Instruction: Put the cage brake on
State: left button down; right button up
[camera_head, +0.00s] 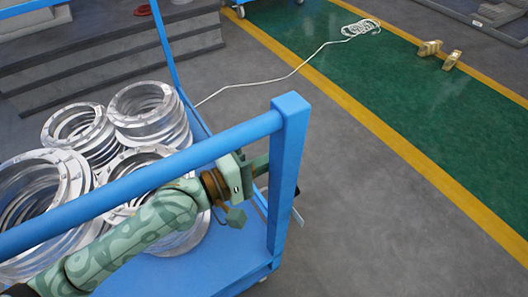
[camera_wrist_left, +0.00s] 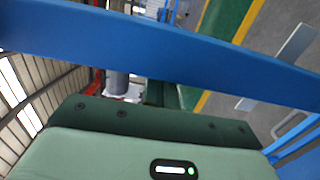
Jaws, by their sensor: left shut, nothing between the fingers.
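The blue wheeled cage (camera_head: 205,145) fills the left of the head view, with a thick top rail and a corner post (camera_head: 288,165). My left gripper (camera_head: 260,165) reaches under the rail to the inner side of this post, which partly hides it. It is shut with nothing held. I cannot tell whether it touches the post. In the left wrist view, a blue bar (camera_wrist_left: 160,42) crosses just in front of my gripper and the fingertips cannot be made out. A small grey piece shows beside the post (camera_head: 297,216); I cannot tell whether it is the brake. My right gripper is out of view.
Several stacks of silver flanged rings (camera_head: 150,105) stand on the cage's deck, close to my left arm. Grey steps (camera_head: 110,60) lie behind. A white cable (camera_head: 270,80) runs across the floor. Brass-coloured pieces (camera_head: 430,48) lie on the green lane. Grey floor right of the post is clear.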

pick_arm(q)
jog(key=v, duration=0.7)
jog(key=shift+a, duration=0.15)
jog(key=shift+s, duration=0.1)
